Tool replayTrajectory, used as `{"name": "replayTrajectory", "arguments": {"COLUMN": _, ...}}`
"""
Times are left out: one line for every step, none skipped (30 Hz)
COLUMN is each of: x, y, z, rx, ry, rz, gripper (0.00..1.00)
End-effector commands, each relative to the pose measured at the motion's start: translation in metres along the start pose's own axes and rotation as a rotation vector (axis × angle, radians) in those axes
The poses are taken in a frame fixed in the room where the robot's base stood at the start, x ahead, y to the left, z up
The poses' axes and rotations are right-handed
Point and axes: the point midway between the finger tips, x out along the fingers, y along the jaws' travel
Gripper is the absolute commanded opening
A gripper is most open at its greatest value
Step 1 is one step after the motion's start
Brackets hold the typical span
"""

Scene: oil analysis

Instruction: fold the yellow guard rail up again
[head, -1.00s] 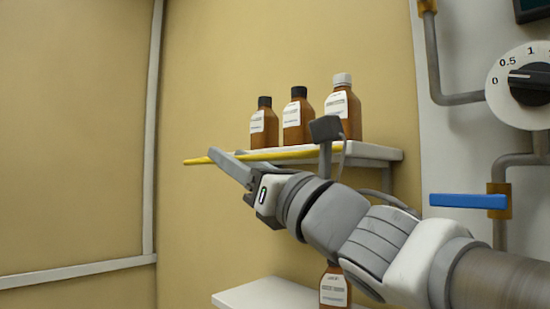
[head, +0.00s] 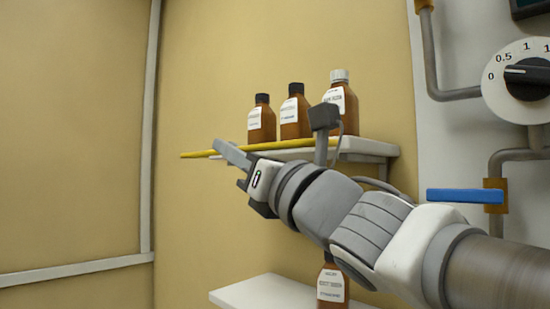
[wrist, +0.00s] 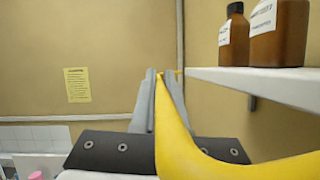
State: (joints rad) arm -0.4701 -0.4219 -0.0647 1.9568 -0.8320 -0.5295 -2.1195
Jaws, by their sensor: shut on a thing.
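The yellow guard rail (head: 290,145) runs along the front edge of the upper white shelf (head: 350,148) and sticks out past its left end. In the wrist view the rail (wrist: 185,152) is large, bends at the lower right and passes up between the fingers. My gripper (head: 220,148) comes from the lower right, in front of the shelf, and is shut on the rail near its left end. Its fingers also show in the wrist view (wrist: 163,85). The rail lies about level with the shelf.
Brown bottles (head: 262,122) stand on the upper shelf, close behind the rail. A lower shelf (head: 265,292) holds another bottle (head: 332,285). A blue valve handle (head: 465,195) and pipes are at the right.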

Motion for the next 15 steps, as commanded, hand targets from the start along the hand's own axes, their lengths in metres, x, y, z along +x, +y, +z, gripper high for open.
{"name": "replayTrajectory", "arguments": {"x": 0.000, "y": 0.000, "z": 0.001, "rx": 0.024, "ry": -0.002, "rz": -0.012, "gripper": 0.00}}
{"name": "replayTrajectory", "arguments": {"x": 0.000, "y": 0.000, "z": 0.002, "rx": 0.043, "ry": -0.003, "rz": -0.020, "gripper": 0.00}}
{"name": "replayTrajectory", "arguments": {"x": 0.001, "y": 0.001, "z": 0.003, "rx": 0.070, "ry": -0.002, "rz": -0.031, "gripper": 0.00}}
{"name": "replayTrajectory", "arguments": {"x": 0.001, "y": 0.001, "z": 0.005, "rx": 0.093, "ry": -0.002, "rz": -0.040, "gripper": 0.00}}
{"name": "replayTrajectory", "arguments": {"x": 0.002, "y": 0.001, "z": 0.007, "rx": 0.116, "ry": -0.003, "rz": -0.051, "gripper": 0.00}}
{"name": "replayTrajectory", "arguments": {"x": 0.003, "y": 0.001, "z": 0.008, "rx": 0.149, "ry": -0.002, "rz": -0.064, "gripper": 0.00}}
{"name": "replayTrajectory", "arguments": {"x": 0.004, "y": 0.001, "z": 0.010, "rx": 0.175, "ry": -0.003, "rz": -0.074, "gripper": 0.00}}
{"name": "replayTrajectory", "arguments": {"x": 0.004, "y": 0.001, "z": 0.012, "rx": 0.201, "ry": -0.003, "rz": -0.085, "gripper": 0.00}}
{"name": "replayTrajectory", "arguments": {"x": 0.006, "y": 0.001, "z": 0.015, "rx": 0.236, "ry": -0.002, "rz": -0.100, "gripper": 0.00}}
{"name": "replayTrajectory", "arguments": {"x": 0.006, "y": 0.001, "z": 0.017, "rx": 0.263, "ry": -0.002, "rz": -0.110, "gripper": 0.00}}
{"name": "replayTrajectory", "arguments": {"x": 0.007, "y": 0.001, "z": 0.019, "rx": 0.290, "ry": -0.002, "rz": -0.122, "gripper": 0.00}}
{"name": "replayTrajectory", "arguments": {"x": 0.008, "y": 0.001, "z": 0.021, "rx": 0.325, "ry": -0.003, "rz": -0.136, "gripper": 0.00}}
{"name": "replayTrajectory", "arguments": {"x": 0.009, "y": 0.001, "z": 0.023, "rx": 0.352, "ry": -0.002, "rz": -0.147, "gripper": 0.00}}
{"name": "replayTrajectory", "arguments": {"x": 0.010, "y": 0.001, "z": 0.025, "rx": 0.379, "ry": -0.002, "rz": -0.157, "gripper": 0.00}}
{"name": "replayTrajectory", "arguments": {"x": 0.011, "y": 0.000, "z": 0.027, "rx": 0.414, "ry": -0.001, "rz": -0.172, "gripper": 0.00}}
